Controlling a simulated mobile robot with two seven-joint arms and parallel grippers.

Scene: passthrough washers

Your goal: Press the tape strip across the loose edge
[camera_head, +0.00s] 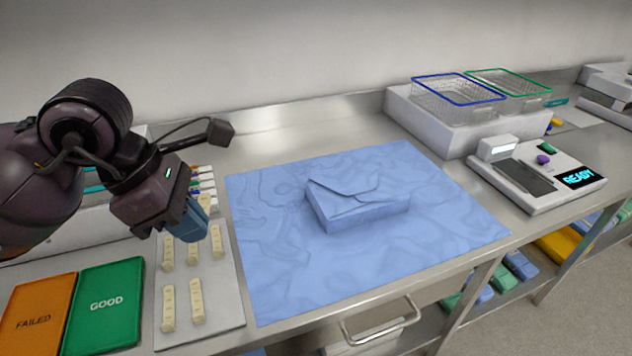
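A blue wrapped package (368,211) sits on a wrinkled blue sheet (280,286) in the middle of the bench. Its top flap (343,190) has a raised-looking, pointed fold edge, and no strip shows across it. Several cream strips with small marks (168,304) lie on a pale board (227,302) left of the sheet. My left gripper (196,222) points down above the far part of this board, left of the package and apart from it. Its blue tip area covers part of the strips; I cannot tell whether it holds one. My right gripper is out of view.
An orange FAILED card (37,315) and a green GOOD card (104,302) lie at the left front. Wire baskets with blue (458,98) and green (515,89) rims stand back right, behind a device reading READY (537,178). A drawer handle (383,326) juts out in front.

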